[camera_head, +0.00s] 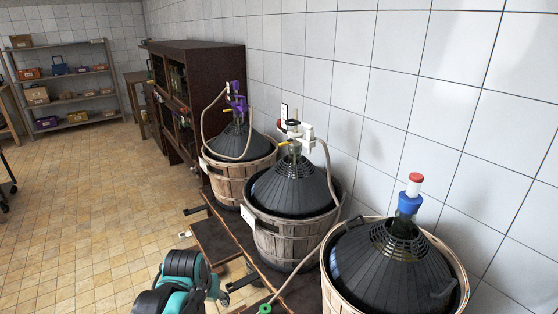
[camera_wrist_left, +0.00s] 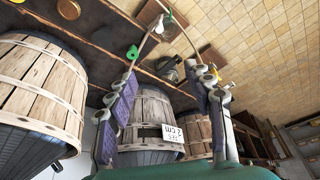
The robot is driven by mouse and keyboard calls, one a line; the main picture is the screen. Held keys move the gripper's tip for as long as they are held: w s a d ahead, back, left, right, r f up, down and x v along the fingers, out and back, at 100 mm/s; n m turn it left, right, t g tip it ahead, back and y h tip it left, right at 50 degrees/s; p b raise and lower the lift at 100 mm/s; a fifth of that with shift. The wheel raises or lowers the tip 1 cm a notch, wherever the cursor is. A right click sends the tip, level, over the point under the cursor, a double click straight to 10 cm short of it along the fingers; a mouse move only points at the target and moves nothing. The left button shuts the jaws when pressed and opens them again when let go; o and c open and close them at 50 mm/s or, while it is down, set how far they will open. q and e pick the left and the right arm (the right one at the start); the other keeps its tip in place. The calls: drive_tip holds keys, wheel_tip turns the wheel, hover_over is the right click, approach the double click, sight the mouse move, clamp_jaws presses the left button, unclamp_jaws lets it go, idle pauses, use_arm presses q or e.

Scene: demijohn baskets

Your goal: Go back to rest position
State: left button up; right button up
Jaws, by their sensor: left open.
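My left gripper (camera_wrist_left: 163,72) shows in the left wrist view with its two fingers spread well apart and nothing between the pads. Past the fingers, a wooden basket (camera_wrist_left: 152,108) with a white label (camera_wrist_left: 172,132) stands some way off, apart from them. In the head view, teal and black parts of my left arm (camera_head: 182,290) show at the bottom, left of the low dark bench. My right gripper shows in neither view.
Three dark demijohns in wooden baskets stand along the tiled wall: near (camera_head: 396,262), middle (camera_head: 292,190) and far (camera_head: 236,142). A hose with a green end (camera_head: 265,308) lies by the bench (camera_head: 222,240). A cabinet (camera_head: 198,70) stands behind. The tiled floor (camera_head: 85,215) at left is clear.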

use_arm(q)
drive_tip(key=s+r+t, duration=0.1)
drive_tip(key=s+t, duration=0.2)
drive_tip(key=s, duration=0.9)
drive_tip(key=shift+s+r+n, duration=0.3)
drive_tip(key=shift+s+r, duration=0.05)
drive_tip(key=shift+s, duration=0.05)
